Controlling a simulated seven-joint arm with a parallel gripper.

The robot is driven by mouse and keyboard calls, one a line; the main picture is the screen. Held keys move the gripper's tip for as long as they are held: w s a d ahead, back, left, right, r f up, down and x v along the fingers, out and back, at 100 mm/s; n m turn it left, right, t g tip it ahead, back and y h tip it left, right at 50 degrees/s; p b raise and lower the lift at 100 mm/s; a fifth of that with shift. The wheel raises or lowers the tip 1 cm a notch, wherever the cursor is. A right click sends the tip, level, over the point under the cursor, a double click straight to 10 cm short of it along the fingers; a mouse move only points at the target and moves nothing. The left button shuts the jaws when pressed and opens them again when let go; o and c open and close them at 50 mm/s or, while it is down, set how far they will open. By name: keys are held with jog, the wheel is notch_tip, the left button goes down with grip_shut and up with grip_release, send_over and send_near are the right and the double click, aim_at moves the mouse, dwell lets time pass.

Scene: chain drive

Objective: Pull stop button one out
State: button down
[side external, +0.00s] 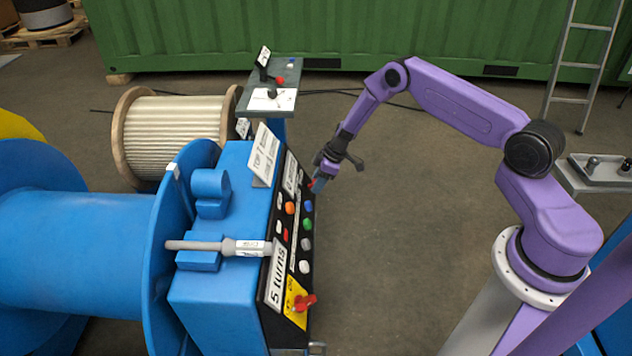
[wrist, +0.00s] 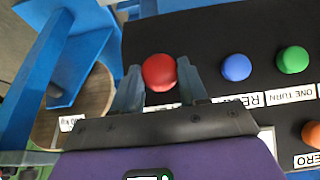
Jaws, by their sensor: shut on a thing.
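A round red button (wrist: 159,72) sits at one end of the black panel in the wrist view. My gripper (wrist: 160,78) is shut on it, one finger on each side of the red cap. In the side view my gripper (side external: 321,182) reaches the far end of the sloped black panel (side external: 296,245) on the blue console, and only a sliver of red shows at its fingertips. I cannot read a label for this button. How far out the cap stands cannot be told.
Blue (wrist: 236,67), green (wrist: 292,59) and orange (wrist: 312,134) buttons lie beside the red one. A red rotary knob (side external: 305,302) sits on a yellow plate at the near end. An upright white sign (side external: 264,154) stands on the console. Floor right of the console is clear.

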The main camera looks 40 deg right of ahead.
jog(key=shift+s+d, duration=0.1)
jog(key=shift+d, duration=0.05)
jog(key=c, duration=0.6)
grip_release()
jog(key=shift+r, duration=0.1)
jog(key=v, duration=1.7)
jog(key=shift+s+d+r, duration=0.1)
jog(key=shift+r, duration=0.05)
